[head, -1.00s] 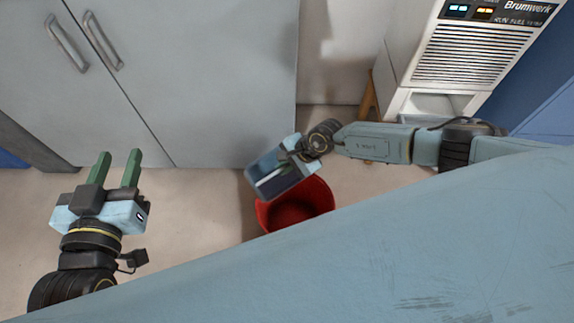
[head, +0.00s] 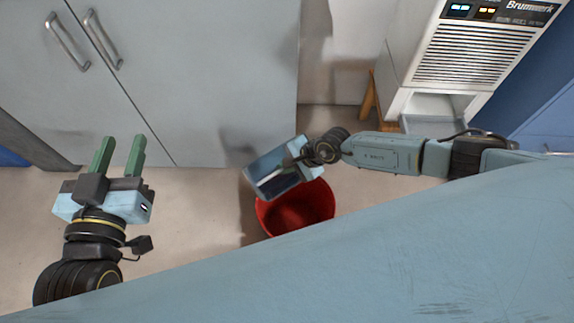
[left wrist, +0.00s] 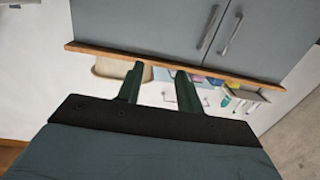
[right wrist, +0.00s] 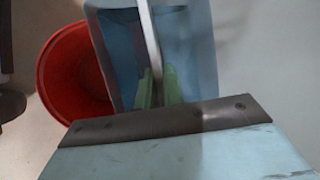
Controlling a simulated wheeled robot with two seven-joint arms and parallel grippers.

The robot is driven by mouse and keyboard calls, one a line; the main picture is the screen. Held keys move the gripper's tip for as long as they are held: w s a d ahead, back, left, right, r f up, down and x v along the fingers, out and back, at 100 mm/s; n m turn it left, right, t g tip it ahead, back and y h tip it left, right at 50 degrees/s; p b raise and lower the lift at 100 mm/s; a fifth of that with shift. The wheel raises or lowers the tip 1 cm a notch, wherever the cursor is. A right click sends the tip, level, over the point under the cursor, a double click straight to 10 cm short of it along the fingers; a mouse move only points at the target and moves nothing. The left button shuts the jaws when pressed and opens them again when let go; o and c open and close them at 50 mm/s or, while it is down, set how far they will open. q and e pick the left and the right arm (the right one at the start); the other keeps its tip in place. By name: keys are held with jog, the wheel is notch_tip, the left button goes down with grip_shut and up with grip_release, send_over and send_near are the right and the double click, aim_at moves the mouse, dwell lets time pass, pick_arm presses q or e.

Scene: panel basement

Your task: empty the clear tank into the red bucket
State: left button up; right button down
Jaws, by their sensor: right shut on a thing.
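The clear tank (head: 270,161) is a bluish see-through box with a pale bar handle across it. My right gripper (head: 294,153) is shut on it and holds it tilted above the far left rim of the red bucket. The tank also shows in the right wrist view (right wrist: 203,45), with green fingers at its bar. The red bucket (head: 318,212) stands on the floor below; its inside looks empty where visible, and the tank hides part of it. I cannot tell whether water is in the tank. My left gripper (head: 119,157) is open and empty at the left.
A grey double-door cabinet (head: 210,80) stands behind. The white Brunwerk machine (head: 470,55) has an open bay (head: 435,106) low in its front. A wooden stool (head: 370,100) stands beside it. Free floor lies between my left gripper and the bucket.

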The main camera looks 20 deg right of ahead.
pick_arm(q)
jog(key=shift+d+r+t+h, duration=0.35)
jog(key=shift+r+t, duration=0.15)
jog(key=shift+r, duration=0.3)
pick_arm(e)
jog(key=shift+t, duration=0.3)
pick_arm(q)
jog(key=shift+d+r+t+b, duration=0.15)
jog(key=shift+r+t+b, duration=0.25)
jog(key=shift+r, duration=0.1)
jog(key=shift+d+r+h, duration=0.1)
jog(key=shift+r+h, duration=0.15)
pick_arm(e)
jog(key=shift+s, duration=0.1)
pick_arm(q)
jog(key=shift+r+t, duration=0.3)
jog(key=shift+t, duration=0.1)
pick_arm(e)
jog(key=shift+t+y, duration=0.3)
pick_arm(q)
jog(key=shift+s+d+r+t+h, duration=0.15)
jog(key=shift+d+r+t+h, duration=0.15)
jog(key=shift+r, duration=0.35)
pick_arm(e)
jog(key=shift+f, duration=0.1)
jog(key=shift+b, duration=0.3)
pick_arm(q)
jog(key=shift+s+r+m, duration=0.1)
jog(key=shift+r+m, duration=0.2)
